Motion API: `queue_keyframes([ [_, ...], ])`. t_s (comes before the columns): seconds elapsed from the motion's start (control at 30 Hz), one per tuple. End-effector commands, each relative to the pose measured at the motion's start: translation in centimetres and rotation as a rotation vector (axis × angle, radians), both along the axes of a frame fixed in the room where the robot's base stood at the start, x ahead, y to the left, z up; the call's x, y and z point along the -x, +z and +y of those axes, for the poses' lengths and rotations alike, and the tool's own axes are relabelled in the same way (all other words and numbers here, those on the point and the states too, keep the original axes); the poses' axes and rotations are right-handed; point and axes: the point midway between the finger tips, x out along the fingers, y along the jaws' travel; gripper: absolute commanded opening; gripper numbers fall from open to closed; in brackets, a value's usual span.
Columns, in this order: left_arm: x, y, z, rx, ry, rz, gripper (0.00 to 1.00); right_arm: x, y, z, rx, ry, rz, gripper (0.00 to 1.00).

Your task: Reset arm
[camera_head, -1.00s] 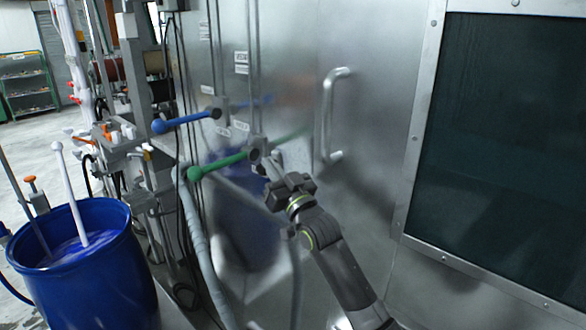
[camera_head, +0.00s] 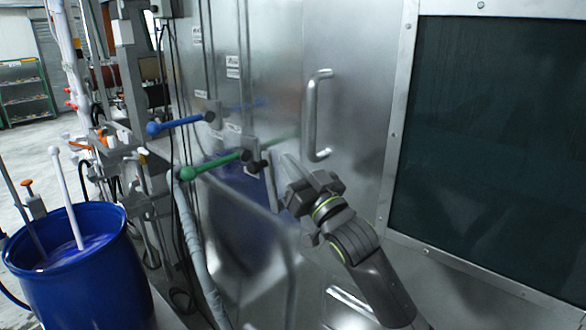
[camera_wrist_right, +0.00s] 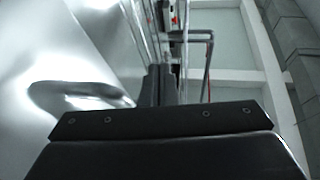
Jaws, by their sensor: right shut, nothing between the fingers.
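My right gripper (camera_head: 272,166) is in the middle of the head view, its arm coming up from the lower right. It is shut and empty, close in front of the steel panel (camera_head: 345,90). The green-knobbed lever (camera_head: 215,165) is just left of its fingertips, and the fingers look apart from the green knob. The blue-knobbed lever (camera_head: 182,124) is above and left of it. In the right wrist view the shut fingers (camera_wrist_right: 160,85) point up past the shiny panel (camera_wrist_right: 60,45). My left gripper is not in view.
A blue barrel (camera_head: 75,290) with liquid and a white stick (camera_head: 68,200) stands at lower left. A vertical door handle (camera_head: 312,115) is right of the levers, beside a dark window (camera_head: 490,150). Pipes and hoses (camera_head: 195,250) run between barrel and panel. A green shelf (camera_head: 22,92) stands far back.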

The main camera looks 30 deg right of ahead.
Motion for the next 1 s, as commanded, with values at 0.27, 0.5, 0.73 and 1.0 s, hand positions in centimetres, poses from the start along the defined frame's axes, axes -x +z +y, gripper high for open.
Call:
queue_keyframes([
  [0.27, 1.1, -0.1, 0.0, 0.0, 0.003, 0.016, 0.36, 0.4, 0.1, -0.1, -0.002, 0.0, 0.001, 0.0],
  [0.5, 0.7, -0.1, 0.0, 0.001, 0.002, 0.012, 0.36, 0.4, 0.1, -0.1, -0.002, 0.0, 0.001, 0.0],
  [0.73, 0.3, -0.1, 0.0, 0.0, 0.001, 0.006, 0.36, 0.6, -2.2, -0.3, 0.007, -0.022, 0.062, 0.0],
  [1.0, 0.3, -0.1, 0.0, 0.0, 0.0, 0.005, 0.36, 5.9, -18.2, -2.4, 0.087, -0.168, 0.517, 0.0],
])
